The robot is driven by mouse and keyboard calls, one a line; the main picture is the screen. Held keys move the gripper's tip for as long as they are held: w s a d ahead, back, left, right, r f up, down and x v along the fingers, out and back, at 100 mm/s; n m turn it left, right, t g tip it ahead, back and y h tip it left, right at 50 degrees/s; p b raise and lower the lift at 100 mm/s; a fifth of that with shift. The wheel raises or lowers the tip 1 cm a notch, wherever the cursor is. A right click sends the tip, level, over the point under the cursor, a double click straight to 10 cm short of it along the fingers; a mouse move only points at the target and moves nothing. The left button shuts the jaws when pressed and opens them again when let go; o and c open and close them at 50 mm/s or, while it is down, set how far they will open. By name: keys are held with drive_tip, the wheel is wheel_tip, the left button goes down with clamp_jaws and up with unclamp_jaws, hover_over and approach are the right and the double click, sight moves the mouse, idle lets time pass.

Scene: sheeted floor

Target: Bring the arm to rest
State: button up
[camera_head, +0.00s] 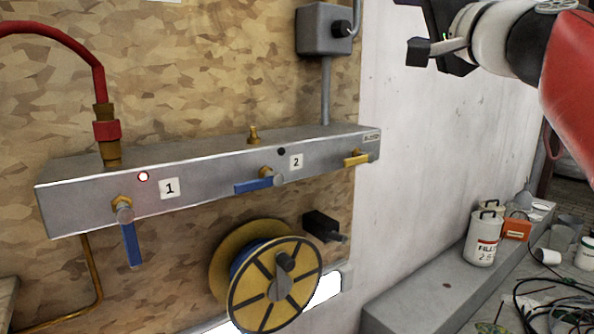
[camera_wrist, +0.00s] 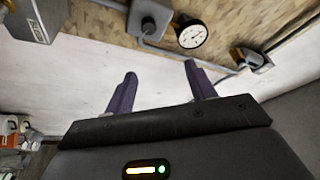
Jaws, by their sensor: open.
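My gripper (camera_wrist: 160,88) shows in the wrist view with its two purple fingers spread well apart and nothing between them. In the head view part of my gripper (camera_head: 418,50) shows at the upper right, at the end of my red and white arm, in the air before the white wall and clear of the manifold. Its fingertips are hard to make out there.
A yellow reel (camera_head: 306,288) hangs below. A grey ledge (camera_head: 420,290) holds a white can (camera_head: 482,240). A gauge (camera_wrist: 192,36) shows in the wrist view.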

drive_tip(key=s+a+f+n+g+h, duration=0.1)
drive_tip(key=s+a+f+g, duration=0.15)
drive_tip(key=f, duration=0.65)
drive_tip(key=s+a+f+n+g, duration=0.1)
drive_tip(key=s+f+n+g, duration=0.15)
drive_tip(key=f, duration=0.75)
drive_tip(key=s+a+f+n+g+h, duration=0.1)
drive_tip(key=s+f+g, duration=0.2)
drive_tip(key=f, duration=0.6)
drive_tip(key=s+d+f+n+g+h, duration=0.1)
drive_tip(key=s+f+g, duration=0.1)
drive_tip(key=s+f, duration=0.2)
drive_tip(key=s+f+n+g+h, duration=0.1)
drive_tip(key=s+f, duration=0.4)
drive_tip(key=f, duration=0.6)
drive_tip(key=s+d+f+n+g+h, duration=0.1)
drive_tip(key=s+f+g+h, duration=0.1)
drive_tip(key=f, duration=0.5)
drive_tip(key=shift+s+d+f+g, duration=0.35)
drive_tip(key=shift+s+g, duration=0.15)
drive_tip(key=shift+s, duration=0.75)
drive_tip(key=shift+o, duration=0.2)
drive_tip(key=shift+r, duration=0.15)
